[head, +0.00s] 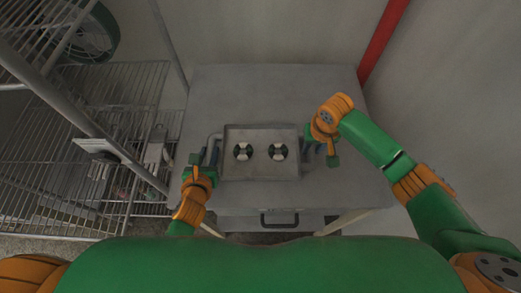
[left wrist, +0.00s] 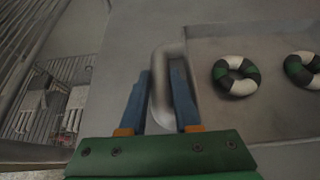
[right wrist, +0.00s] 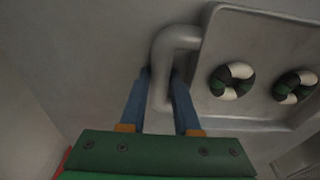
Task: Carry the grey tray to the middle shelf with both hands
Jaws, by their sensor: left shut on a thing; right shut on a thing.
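The grey tray (head: 262,171) is on or just above the grey table; I cannot tell if it touches. Two green, white and black rings, the left ring (head: 243,152) and the right ring (head: 278,152), lie in it. My left gripper (head: 205,158) is shut on the tray's left handle, a bent grey bar (left wrist: 160,85). My right gripper (head: 318,142) is shut on the right handle (right wrist: 161,75). The blue fingers stand on both sides of each bar. Wire shelving (head: 120,90) stands at the left; which level is the middle shelf is unclear.
The grey table (head: 270,90) has bare room behind the tray and a drawer handle (head: 279,218) in front. A rack post (head: 85,115) slants between the table and the shelving. A green wheel-like object (head: 92,35) sits at the upper left. A red pipe (head: 383,42) runs behind right.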

